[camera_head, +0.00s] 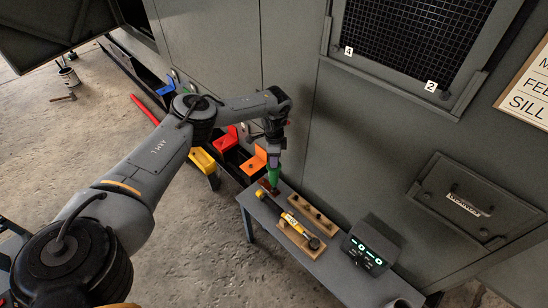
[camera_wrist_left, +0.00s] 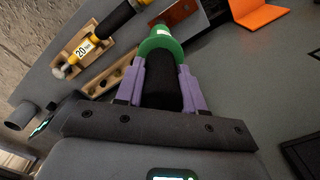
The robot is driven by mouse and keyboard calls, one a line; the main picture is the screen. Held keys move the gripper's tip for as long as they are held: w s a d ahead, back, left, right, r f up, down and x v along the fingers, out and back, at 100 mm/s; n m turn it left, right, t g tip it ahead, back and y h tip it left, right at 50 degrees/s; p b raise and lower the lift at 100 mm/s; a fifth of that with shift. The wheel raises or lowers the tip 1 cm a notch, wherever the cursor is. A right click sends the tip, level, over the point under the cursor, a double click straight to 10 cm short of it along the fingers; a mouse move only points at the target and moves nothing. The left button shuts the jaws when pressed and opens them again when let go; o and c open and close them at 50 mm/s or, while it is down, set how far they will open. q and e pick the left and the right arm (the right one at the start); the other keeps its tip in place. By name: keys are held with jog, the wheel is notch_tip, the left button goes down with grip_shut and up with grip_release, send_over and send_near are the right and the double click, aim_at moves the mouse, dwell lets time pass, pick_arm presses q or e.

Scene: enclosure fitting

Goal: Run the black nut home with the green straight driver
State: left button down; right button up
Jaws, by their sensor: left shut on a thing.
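My left gripper (camera_head: 273,148) is over the far left end of the grey bench. Its lavender fingers (camera_wrist_left: 163,75) are shut around the black grip of the green straight driver (camera_wrist_left: 160,42). The driver's green part also shows below the gripper in the head view (camera_head: 273,175), pointing down near a small reddish-brown block (camera_wrist_left: 182,12). I cannot tell whether the driver touches the block or bench. Small dark fasteners sit by label 1 (camera_head: 349,50) and label 2 (camera_head: 431,86) on the grille frame; I cannot tell which is the black nut. My right gripper is out of view.
The bench (camera_head: 335,270) holds a yellow-black tool (camera_head: 301,230) on a wooden cradle, a wooden rack with holes (camera_head: 312,214) and a black device with green displays (camera_head: 370,245). The grey enclosure wall rises behind.

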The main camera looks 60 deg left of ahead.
pick_arm(q)
jog(key=shift+f, duration=0.1)
dwell(0.4)
jog(key=shift+a+f, duration=0.15)
jog(key=shift+f, duration=0.05)
dwell(0.6)
jog(key=shift+r+p, duration=0.15)
jog(key=shift+p, duration=0.2)
jog(key=shift+d+r+p, duration=0.2)
jog(key=shift+r+p, duration=0.4)
jog(key=shift+p, duration=0.05)
jog(key=shift+s+r+p, duration=0.1)
jog(key=shift+r+p, duration=0.6)
jog(key=shift+r, duration=0.05)
jog(key=shift+r+p, duration=1.5)
jog(key=shift+r, duration=0.2)
jog(key=shift+d, duration=0.1)
